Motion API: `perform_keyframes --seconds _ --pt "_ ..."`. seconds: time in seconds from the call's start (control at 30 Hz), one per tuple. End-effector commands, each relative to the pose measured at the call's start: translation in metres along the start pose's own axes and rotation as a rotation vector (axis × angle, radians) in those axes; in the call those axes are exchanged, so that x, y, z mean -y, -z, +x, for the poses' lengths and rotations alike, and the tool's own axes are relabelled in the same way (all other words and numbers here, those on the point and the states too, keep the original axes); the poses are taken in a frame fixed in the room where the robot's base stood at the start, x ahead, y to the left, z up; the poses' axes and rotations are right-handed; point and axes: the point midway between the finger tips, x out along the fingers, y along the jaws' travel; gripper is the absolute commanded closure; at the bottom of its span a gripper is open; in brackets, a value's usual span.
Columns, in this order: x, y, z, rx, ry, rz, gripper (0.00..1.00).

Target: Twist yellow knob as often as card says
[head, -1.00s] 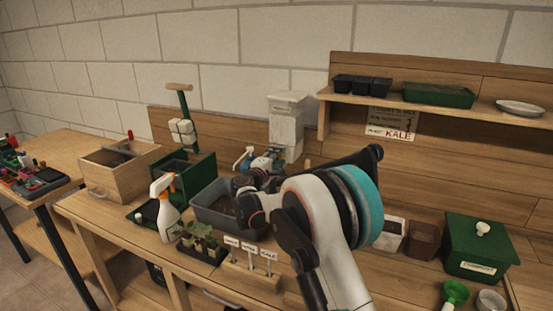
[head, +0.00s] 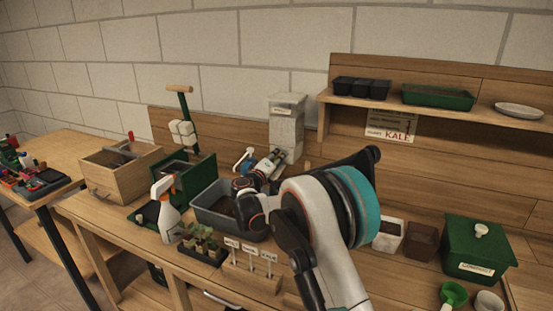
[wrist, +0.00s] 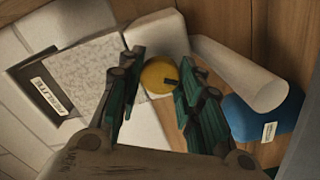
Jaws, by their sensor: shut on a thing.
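The yellow knob (wrist: 158,75) is on the front of a white dispenser (head: 287,125) that stands against the back board. My gripper (wrist: 160,85) has one dark green finger on each side of the knob and is shut on it. In the head view my gripper (head: 268,168) is at the dispenser's lower front, and my arm hides the knob. The dispenser's speckled window and label (wrist: 48,95) show in the wrist view. The card (head: 391,126) hangs below the shelf and reads KALE in red. A dark mark above it looks like a 1, but the smaller print is unreadable.
A white cylinder (wrist: 240,75) and a blue object (wrist: 262,118) lie close right of the fingers. A grey tub (head: 212,215) stands below my wrist. A spray bottle (head: 166,210), seedlings (head: 201,243) and a label block (head: 250,280) crowd the bench front.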

Motion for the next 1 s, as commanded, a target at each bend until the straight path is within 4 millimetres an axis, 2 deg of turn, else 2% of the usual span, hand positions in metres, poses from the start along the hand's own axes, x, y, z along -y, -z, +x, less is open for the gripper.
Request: perform_keyframes --seconds 0.7,1.0 --pt "0.0007 -0.0007 -0.0002 0.001 0.000 0.676 0.91" --pt "0.0011 -0.0010 -0.0003 0.002 0.000 0.898 0.91"
